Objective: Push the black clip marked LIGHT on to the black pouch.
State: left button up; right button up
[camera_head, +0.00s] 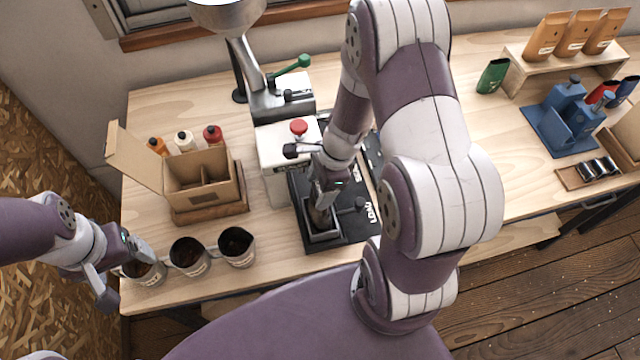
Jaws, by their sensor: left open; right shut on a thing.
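My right gripper (322,198) is shut on a dark thing low over the black stand (345,240). Its fingers and arm hide most of that thing, so I cannot tell whether it is the pouch or a clip. Several small black clips with pale labels lie in a wooden tray (572,180) at the far right. The labels are too small to read. No black pouch can be made out clearly. My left gripper (122,274) is open beside the leftmost cup (146,274), at the table's left front corner.
Two more cups (189,256) (237,246) stand along the front edge. An open cardboard box (197,184) and bottles stand behind. A white machine (272,150) with a red knob stands behind the black stand. A green pouch (493,76) and blue stand (562,120) are at right.

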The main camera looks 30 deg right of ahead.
jog(key=shift+f+b, duration=0.4)
jog(key=shift+f, duration=0.1)
dwell(0.5)
jog(key=o, duration=1.1)
jog(key=shift+o, duration=0.4)
notch_tip(320, 180, up, 7)
jog(key=p, duration=0.7)
jog(key=shift+r, duration=0.1)
